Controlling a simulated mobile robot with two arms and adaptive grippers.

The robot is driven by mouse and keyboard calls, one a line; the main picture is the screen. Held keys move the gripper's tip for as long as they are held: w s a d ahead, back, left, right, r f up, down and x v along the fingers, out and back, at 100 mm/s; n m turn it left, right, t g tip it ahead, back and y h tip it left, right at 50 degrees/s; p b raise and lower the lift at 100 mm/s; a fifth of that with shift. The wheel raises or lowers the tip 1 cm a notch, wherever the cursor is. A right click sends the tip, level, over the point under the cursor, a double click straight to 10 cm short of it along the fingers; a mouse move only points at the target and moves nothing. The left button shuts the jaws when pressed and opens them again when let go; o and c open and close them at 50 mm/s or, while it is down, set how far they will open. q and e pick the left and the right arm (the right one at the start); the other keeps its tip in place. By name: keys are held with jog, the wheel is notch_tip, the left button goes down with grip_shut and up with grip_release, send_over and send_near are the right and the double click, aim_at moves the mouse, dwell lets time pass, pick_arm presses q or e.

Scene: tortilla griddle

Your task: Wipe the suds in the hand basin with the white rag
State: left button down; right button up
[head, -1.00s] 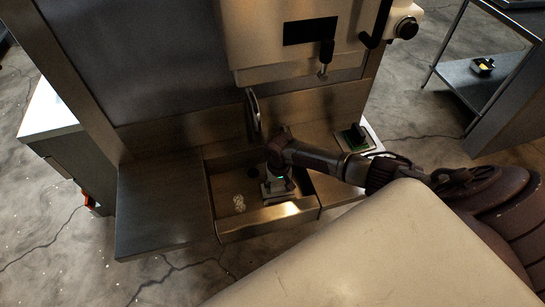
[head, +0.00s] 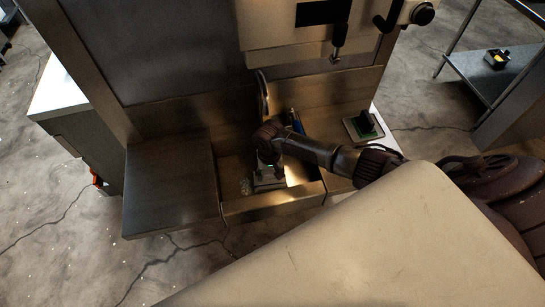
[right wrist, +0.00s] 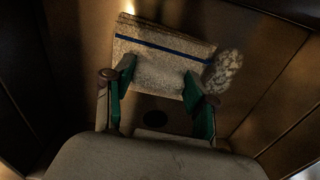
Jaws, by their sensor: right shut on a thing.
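The hand basin (head: 275,208) is a metal sink set in the counter. My right gripper (head: 266,184) is down inside it. In the right wrist view my right gripper's (right wrist: 155,88) green-padded fingers are shut on the white rag (right wrist: 160,56), which is speckled with a blue stripe. The rag lies flat at the basin floor, beyond the fingertips. The suds (head: 246,187) are a small pale, bubbly patch left of the gripper. In the right wrist view the suds (right wrist: 223,72) sit just right of the rag, close to its edge. My left gripper is out of view.
A faucet (head: 262,92) rises at the basin's back, with a blue object (head: 296,121) partly hidden behind my right arm. A tray with a green-and-black item (head: 366,126) sits on the right counter. The left counter (head: 165,180) is bare. Basin walls stand close around the gripper.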

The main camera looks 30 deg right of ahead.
aim_at(255, 182)
jog(key=shift+w+a, duration=0.2)
jog(key=shift+a, duration=0.6)
jog(key=shift+w+a, duration=0.25)
jog(key=shift+a, duration=0.6)
jog(key=shift+w+a, duration=0.2)
jog(key=shift+a, duration=0.6)
jog(key=shift+w+a+f+b, duration=0.1)
jog(key=shift+w+a+b, duration=0.1)
jog(key=shift+a, duration=0.55)
jog(key=shift+w+a+r+b, duration=0.1)
jog(key=shift+w+a+b, duration=0.05)
jog(key=shift+a, duration=0.55)
jog(key=shift+w+a+f+b, duration=0.1)
jog(key=shift+w+a+b, duration=0.1)
jog(key=shift+a, duration=0.55)
jog(key=o, duration=0.7)
jog(key=shift+o, duration=0.8)
jog(key=shift+w, duration=0.1)
